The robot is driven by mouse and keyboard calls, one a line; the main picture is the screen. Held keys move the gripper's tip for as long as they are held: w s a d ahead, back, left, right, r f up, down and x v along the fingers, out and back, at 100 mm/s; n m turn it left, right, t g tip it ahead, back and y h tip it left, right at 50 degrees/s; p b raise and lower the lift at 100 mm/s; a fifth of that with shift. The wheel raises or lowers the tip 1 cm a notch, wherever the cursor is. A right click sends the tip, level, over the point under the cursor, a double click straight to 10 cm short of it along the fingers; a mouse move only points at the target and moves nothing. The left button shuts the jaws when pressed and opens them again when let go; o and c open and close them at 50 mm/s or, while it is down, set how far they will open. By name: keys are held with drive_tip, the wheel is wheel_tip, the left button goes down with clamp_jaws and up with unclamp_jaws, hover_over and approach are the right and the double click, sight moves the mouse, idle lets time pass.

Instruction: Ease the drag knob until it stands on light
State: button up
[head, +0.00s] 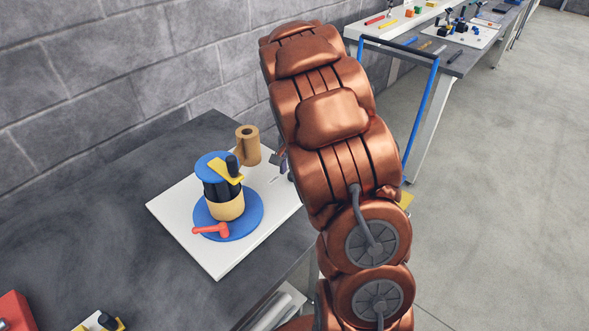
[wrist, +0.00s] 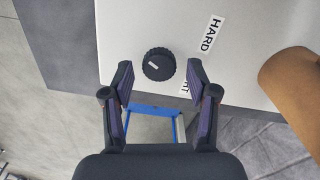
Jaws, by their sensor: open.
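The drag knob (wrist: 159,65) is a black ribbed round knob on the white board (wrist: 130,25). A short white mark on it lies left of its centre, pointing left and slightly up. The HARD label (wrist: 211,34) is to the knob's upper right. A second label (wrist: 186,88), ending in T, is at its lower right, partly covered by my right finger. My gripper (wrist: 160,70) is open, its fingertips on either side of the knob's lower part with gaps; I cannot tell its height above the board. In the head view my arm hides the knob.
A brown roll (head: 248,146) stands near the knob and shows in the wrist view (wrist: 295,90). Other tables are at the back right.

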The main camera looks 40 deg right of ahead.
drive_tip(key=shift+r, duration=0.1)
wheel_tip(320, 180, up, 12)
idle(0.5)
idle(0.5)
